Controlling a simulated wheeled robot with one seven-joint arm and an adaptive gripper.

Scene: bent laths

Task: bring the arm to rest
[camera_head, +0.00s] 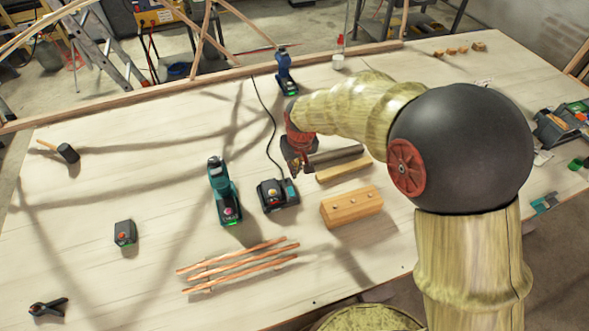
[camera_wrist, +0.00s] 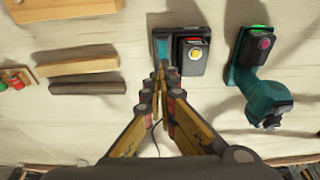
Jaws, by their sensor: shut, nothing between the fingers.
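My arm reaches from the right side of the head view over the worktable (camera_head: 90,205), bent at a large dark joint. My gripper (camera_head: 297,174) hangs above the table, just left of a dark bar (camera_head: 335,156) and above and behind a battery charger (camera_head: 278,195). In the wrist view my gripper (camera_wrist: 162,72) points at the charger (camera_wrist: 161,44), its long fingers brought together at the tips. It is shut and empty. The fingertips partly cover the charger's edge, and I cannot tell the exact gap to it.
A teal drill (camera_head: 224,190) stands left of the charger. A wooden block (camera_head: 351,206) and a thin block (camera_head: 343,168) lie right of it. Thin laths (camera_head: 238,265) lie at the front. A blue tool (camera_head: 285,72) stands behind.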

